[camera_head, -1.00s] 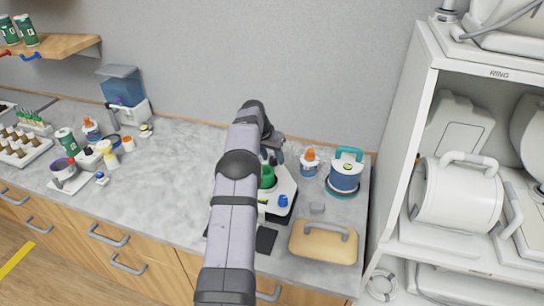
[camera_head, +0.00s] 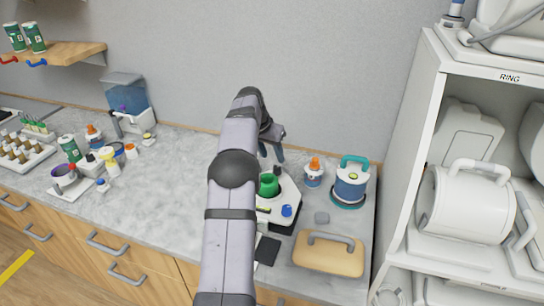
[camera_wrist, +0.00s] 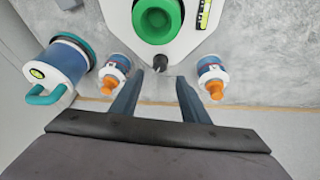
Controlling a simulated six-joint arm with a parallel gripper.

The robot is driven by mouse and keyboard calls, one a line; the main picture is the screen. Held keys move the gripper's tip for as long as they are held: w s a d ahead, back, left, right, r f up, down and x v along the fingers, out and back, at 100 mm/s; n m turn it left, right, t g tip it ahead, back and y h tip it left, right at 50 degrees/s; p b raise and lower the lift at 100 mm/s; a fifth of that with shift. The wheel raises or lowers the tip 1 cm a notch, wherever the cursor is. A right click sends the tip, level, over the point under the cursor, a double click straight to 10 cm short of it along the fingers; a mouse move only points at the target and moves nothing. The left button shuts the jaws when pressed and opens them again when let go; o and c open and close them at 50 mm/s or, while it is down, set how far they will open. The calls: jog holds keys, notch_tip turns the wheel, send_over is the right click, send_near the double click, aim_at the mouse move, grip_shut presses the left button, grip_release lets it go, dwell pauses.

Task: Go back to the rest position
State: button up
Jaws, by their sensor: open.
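My gripper (camera_head: 272,156) is raised above the back of a white device (camera_head: 284,208) with a green ring (camera_head: 269,185) on top. In the wrist view my gripper (camera_wrist: 160,76) has its two dark fingers apart with nothing between them. The white device (camera_wrist: 195,32) and its green ring (camera_wrist: 157,18) lie beyond the fingertips, with a small black knob (camera_wrist: 160,63) at the device's near edge. My arm crosses the middle of the head view and hides part of the counter and the device's left side.
An orange-capped bottle (camera_head: 313,172) and a blue canister with a teal handle (camera_head: 350,184) stand right of the device. A tan case (camera_head: 328,254) lies in front of them. A white shelf (camera_head: 414,180) rises at the right.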

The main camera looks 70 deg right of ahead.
jog(key=w+a+n+t+y, duration=0.15)
jog(key=w+a+n, duration=0.65)
jog(key=w+a, duration=1.3)
jog(key=w+a+f+n, duration=0.1)
jog(key=a+n, duration=0.1)
jog(key=a, duration=1.1)
jog(key=s+a+f+n+y, duration=0.1)
jog(key=a+n, duration=0.2)
jog(key=a, duration=0.5)
jog(key=s+a+f+n+y, duration=0.1)
jog(key=s+a+n, duration=0.1)
jog(key=a, duration=0.6)
jog(key=s+a+f+n, duration=0.4)
jog(key=s+a+n, duration=0.1)
jog(key=s+a, duration=0.6)
jog(key=shift+a+y, duration=0.35)
jog(key=shift+a, duration=0.5)
